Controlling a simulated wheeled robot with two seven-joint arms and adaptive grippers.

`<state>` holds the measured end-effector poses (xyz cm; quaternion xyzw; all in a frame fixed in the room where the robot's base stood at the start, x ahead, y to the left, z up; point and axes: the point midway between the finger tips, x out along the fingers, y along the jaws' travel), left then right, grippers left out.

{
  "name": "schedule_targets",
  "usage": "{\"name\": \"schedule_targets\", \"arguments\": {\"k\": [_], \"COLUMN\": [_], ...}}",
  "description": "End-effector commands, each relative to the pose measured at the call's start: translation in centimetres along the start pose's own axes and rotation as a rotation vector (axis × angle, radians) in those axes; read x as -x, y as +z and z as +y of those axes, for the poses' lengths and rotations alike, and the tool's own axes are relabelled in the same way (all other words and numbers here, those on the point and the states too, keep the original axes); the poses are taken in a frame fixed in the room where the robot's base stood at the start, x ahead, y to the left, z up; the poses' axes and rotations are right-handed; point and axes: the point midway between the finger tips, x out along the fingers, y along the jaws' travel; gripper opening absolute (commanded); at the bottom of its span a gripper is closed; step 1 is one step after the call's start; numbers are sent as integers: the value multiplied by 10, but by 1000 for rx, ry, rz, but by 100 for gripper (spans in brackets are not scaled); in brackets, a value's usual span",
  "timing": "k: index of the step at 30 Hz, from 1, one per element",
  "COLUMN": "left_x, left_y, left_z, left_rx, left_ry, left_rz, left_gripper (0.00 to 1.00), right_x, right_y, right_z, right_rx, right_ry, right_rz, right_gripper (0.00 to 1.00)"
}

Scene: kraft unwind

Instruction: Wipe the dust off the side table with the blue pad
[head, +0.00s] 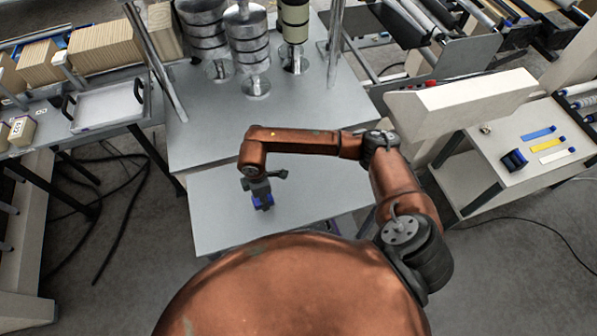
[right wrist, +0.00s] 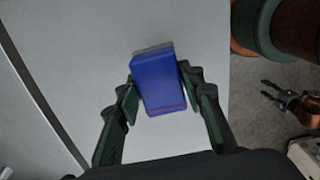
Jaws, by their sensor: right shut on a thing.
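The blue pad (head: 264,202) is a small block at the pale grey side table (head: 222,208). My right gripper (head: 260,190) reaches down to it from above. In the right wrist view the pad (right wrist: 160,84) sits between the two fingers of the right gripper (right wrist: 155,95), which are shut on its sides. The table's bare surface (right wrist: 85,50) lies below it. I cannot tell whether the pad touches the surface. I cannot make out dust on it. My left gripper is not seen in the head view.
A higher grey surface (head: 205,130) with metal rolls (head: 247,45) and upright posts stands behind. A white tray (head: 108,105) is on the left bench. The right bench holds blue, yellow and white strips (head: 548,145). Black cables lie on the floor.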

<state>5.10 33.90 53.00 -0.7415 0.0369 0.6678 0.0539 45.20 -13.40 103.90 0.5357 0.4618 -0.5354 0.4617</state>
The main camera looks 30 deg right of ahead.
Motion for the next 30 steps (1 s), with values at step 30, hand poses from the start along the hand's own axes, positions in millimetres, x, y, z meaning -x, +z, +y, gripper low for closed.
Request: {"name": "schedule_targets", "arguments": {"k": [30], "left_x": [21], "left_y": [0], "left_z": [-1], "left_rx": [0], "left_ry": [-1], "left_rz": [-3], "left_gripper": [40], "right_x": [36], "right_y": [-6], "right_z": [1], "right_rx": [15], "right_ry": [0], "right_rz": [0], "right_gripper": [13]}}
